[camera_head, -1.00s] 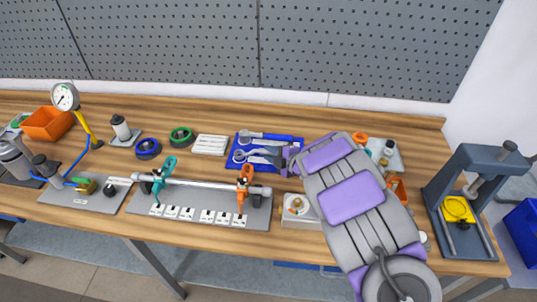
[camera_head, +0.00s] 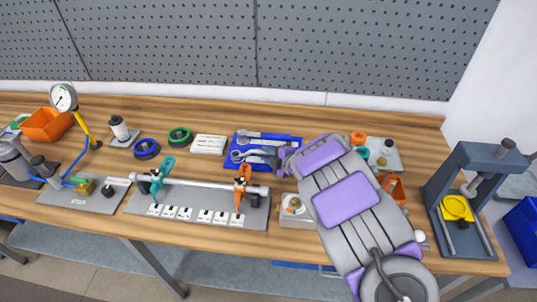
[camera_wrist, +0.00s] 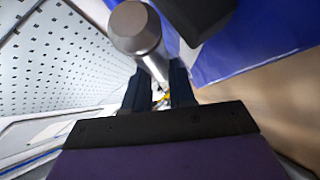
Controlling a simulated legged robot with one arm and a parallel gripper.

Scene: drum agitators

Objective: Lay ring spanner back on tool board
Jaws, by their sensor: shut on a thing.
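The tool board (camera_head: 296,141) is a blue panel lying on the bench, with grey metal tools over it. My gripper (camera_head: 283,158) is low at the board's right side, with its fingers partly hidden by my arm. It is shut on the ring spanner (camera_head: 252,155), whose grey metal body reaches left over the board. In the wrist view, a rounded grey metal shaft (camera_wrist: 140,35) runs down to between my dark fingers (camera_wrist: 160,92). The blue board (camera_wrist: 225,60) shows there at the upper right. I cannot tell whether the spanner touches the board.
Another grey tool (camera_head: 264,136) lies along the board's back edge. A clamp fixture (camera_head: 242,190) is in front. A grey press (camera_head: 462,205) stands at far right.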

